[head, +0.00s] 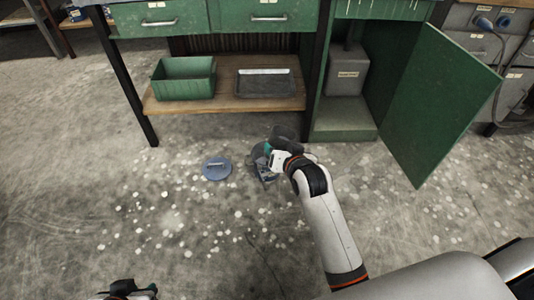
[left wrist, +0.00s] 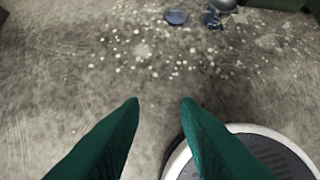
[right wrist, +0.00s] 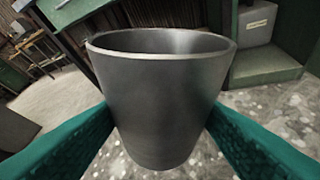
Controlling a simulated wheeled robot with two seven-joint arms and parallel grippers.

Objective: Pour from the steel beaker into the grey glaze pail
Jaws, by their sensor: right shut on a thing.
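My right gripper (head: 272,150) is shut on the steel beaker (right wrist: 160,100), a grey tapered cup that stands about upright between the green fingers in the right wrist view. Its rim is open; no contents show from this angle. In the head view the gripper largely hides what is under it. A grey-blue shape (head: 264,174) low beside the gripper is probably the grey glaze pail on the floor, but it is mostly covered. My left gripper (head: 128,291) is at the bottom left; its fingers are apart and empty in the left wrist view (left wrist: 160,101).
A flat blue disc with a handle (head: 216,168), like a lid, lies on the speckled floor left of the right gripper. A green workbench with a wooden shelf (head: 222,106) holds a green bin (head: 184,78) and dark tray (head: 265,83). An open green cabinet door (head: 440,105) stands right.

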